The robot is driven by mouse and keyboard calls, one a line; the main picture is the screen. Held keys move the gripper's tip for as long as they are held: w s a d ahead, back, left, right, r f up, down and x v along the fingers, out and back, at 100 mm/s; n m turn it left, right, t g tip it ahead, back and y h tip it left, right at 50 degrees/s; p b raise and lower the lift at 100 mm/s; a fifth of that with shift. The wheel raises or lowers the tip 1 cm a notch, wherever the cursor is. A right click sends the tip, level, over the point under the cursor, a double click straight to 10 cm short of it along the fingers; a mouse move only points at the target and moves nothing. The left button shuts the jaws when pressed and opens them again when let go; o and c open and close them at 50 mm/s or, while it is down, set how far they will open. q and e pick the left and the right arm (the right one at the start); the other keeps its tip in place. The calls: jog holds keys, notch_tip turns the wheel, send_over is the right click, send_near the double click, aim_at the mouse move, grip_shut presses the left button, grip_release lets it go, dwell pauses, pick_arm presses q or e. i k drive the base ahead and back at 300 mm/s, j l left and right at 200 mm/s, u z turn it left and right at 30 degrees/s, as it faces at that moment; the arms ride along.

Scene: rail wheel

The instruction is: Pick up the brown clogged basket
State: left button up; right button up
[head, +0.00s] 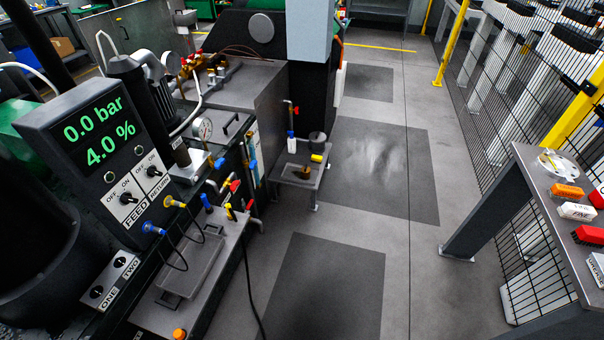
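A small brown object (303,173), possibly the clogged basket, sits on a low grey stand (285,170) beside the machine. It is too small and far away for me to make out a mesh or any clogging. A dark grey cylinder (317,141) and a yellow piece (316,158) are close to it on the stand. A white bottle-like item with a blue part (291,142) is at the back of the stand. Neither of my grippers is in view.
The machine panel (108,135) reads 0.0 bar and 4.0 %, with switches and hoses below. A bench (543,185) at right holds red, orange and white blocks. Black mesh fencing (520,100) runs behind it. The floor with dark mats (380,165) is clear in the middle.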

aim_at(305, 170)
jog(key=i+u, duration=0.15)
jog(key=u, duration=0.35)
jog(key=i+l+u, duration=0.1)
jog(key=u, duration=0.35)
jog(key=i+l+u, duration=0.15)
jog(key=l, duration=0.25)
jog(key=i+l+u, duration=0.15)
jog(key=l, duration=0.3)
jog(key=i+l+u, duration=0.15)
jog(key=i+l, duration=0.15)
jog(key=l, duration=0.15)
jog(key=i+l+u, duration=0.15)
jog(key=l, duration=0.3)
jog(key=i+l+u, duration=0.15)
jog(key=l, duration=0.3)
jog(key=l+u, duration=0.15)
jog(key=l, duration=0.35)
jog(key=i+l, duration=0.1)
jog(key=l, duration=0.35)
jog(key=i+l, duration=0.1)
jog(key=l, duration=0.35)
jog(key=i+l, duration=0.1)
jog(key=l, duration=0.35)
